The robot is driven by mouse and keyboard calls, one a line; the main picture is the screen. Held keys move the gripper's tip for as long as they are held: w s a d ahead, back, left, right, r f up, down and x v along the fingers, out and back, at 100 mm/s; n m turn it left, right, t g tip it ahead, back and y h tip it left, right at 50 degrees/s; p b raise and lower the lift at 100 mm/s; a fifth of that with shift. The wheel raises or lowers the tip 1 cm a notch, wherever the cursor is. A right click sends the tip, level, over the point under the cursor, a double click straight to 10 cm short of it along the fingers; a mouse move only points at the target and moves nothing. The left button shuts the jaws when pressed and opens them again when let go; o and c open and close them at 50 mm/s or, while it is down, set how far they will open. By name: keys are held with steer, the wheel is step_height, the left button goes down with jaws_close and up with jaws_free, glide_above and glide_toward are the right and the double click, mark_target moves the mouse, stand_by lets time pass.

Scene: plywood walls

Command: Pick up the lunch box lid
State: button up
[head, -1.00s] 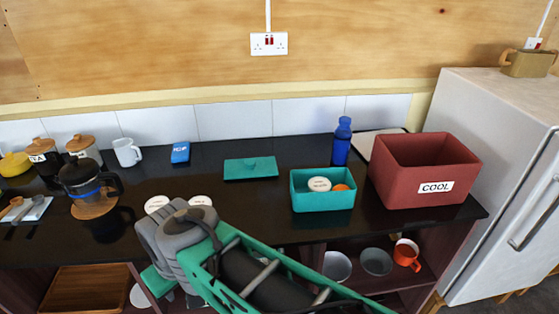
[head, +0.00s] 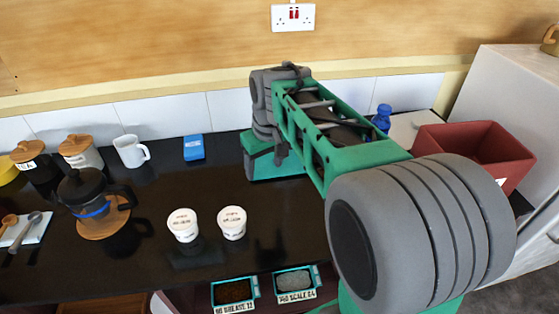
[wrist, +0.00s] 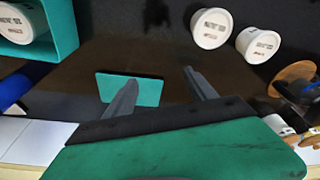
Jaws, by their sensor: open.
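The lunch box lid is a flat teal rectangle (wrist: 148,91) on the dark counter in the wrist view. My gripper (wrist: 159,79) is open and empty. Its left finger overlaps the lid in the picture, and its right finger is to the right of the lid. The lid looks some way beyond the fingertips. In the head view my arm hides the lid and the fingertips. The teal lunch box (wrist: 70,30) is at the top left of the wrist view, with a white tub (wrist: 15,24) in it.
Two white tubs (head: 183,225) (head: 232,222) stand on the counter's front part. A blue ice pack (head: 194,147), white mug (head: 131,151) and cafetiere (head: 84,192) are on the left. A blue bottle (head: 382,117) and red crate (head: 480,143) are on the right.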

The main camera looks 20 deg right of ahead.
steer(key=w+d+f, duration=0.1)
steer(key=w+d, duration=0.2)
steer(key=w, duration=0.1)
steer(key=w+d+f+n+g+p, duration=0.1)
steer(key=w+d+f, duration=0.1)
steer(key=w+d, duration=0.2)
steer(key=w+d+f+n, duration=0.1)
steer(key=w+d, duration=0.2)
steer(key=w, duration=0.3)
steer(key=shift+d+f, duration=0.15)
steer(key=shift+f, duration=0.05)
steer(key=f+p, duration=0.1)
steer(key=f, duration=0.1)
steer(key=w+f+p, duration=0.1)
steer(key=f, duration=0.2)
steer(key=f+p, duration=0.1)
steer(key=f, duration=0.2)
steer(key=shift+w, duration=0.2)
jaws_close()
